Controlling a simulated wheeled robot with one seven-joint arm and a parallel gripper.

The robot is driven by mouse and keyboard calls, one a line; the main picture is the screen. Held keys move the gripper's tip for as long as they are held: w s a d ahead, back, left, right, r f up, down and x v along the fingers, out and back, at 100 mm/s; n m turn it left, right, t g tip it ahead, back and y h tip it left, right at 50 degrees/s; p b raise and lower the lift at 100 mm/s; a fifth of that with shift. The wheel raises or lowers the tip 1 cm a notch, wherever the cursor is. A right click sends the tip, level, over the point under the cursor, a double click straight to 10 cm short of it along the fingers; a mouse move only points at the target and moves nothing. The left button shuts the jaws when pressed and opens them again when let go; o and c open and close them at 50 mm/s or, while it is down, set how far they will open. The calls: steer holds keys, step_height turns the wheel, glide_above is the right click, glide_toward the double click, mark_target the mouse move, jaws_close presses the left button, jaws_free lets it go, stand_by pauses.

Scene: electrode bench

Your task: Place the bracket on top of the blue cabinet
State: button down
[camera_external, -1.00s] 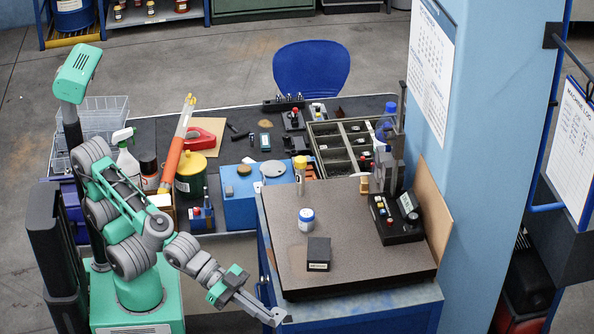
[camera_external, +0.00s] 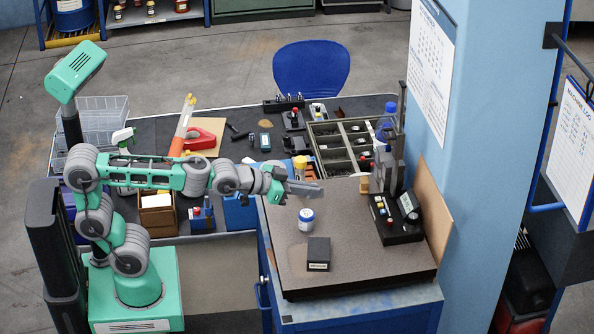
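The blue cabinet (camera_external: 362,311) stands at the front right. A speckled granite plate (camera_external: 350,260) covers most of its top, with a bare blue strip at the front. My gripper (camera_external: 307,189) is above the plate's back-left part, pointing right. Its grey jaws show nearly edge-on, and I cannot tell whether they are apart or hold something. I cannot pick out a bracket with certainty; it may be hidden or too small to make out.
On the plate are a white jar with a blue label (camera_external: 306,220), a small black box (camera_external: 318,253) and a black instrument (camera_external: 397,219). A yellow-capped bottle (camera_external: 299,162) stands behind my gripper. A blue pillar (camera_external: 480,150) rises at right. The plate's front is clear.

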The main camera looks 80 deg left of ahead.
steer(key=s+a+n+g+y, duration=0.15)
steer(key=a+n+y, duration=0.25)
steer(key=a, duration=1.4)
steer(key=s+a+f+n+g+y+b, duration=0.1)
steer(key=s+a+f+n+y+b, duration=0.15)
steer(key=s+a+f, duration=0.6)
steer(key=s+a+f+n+g+y+b, duration=0.1)
steer(key=s+a+f+g+b, duration=0.15)
steer(key=a+f, duration=1)
steer(key=shift+t+y, duration=0.25)
steer(key=shift+t, duration=0.35)
steer(key=shift+s+a+f+b, duration=0.1)
steer(key=shift+s+f+b, duration=0.1)
steer(key=shift+f+b, duration=1.05)
steer(key=shift+s+a+f+b, duration=0.15)
steer(key=shift+f+b, duration=0.45)
steer(key=shift+f, duration=1.15)
steer(key=shift+d+f+b, duration=0.1)
steer(key=shift+f+b, duration=0.35)
steer(key=shift+b, duration=0.05)
steer(key=c, duration=1.6)
jaws_free()
steer(key=shift+s, duration=0.1)
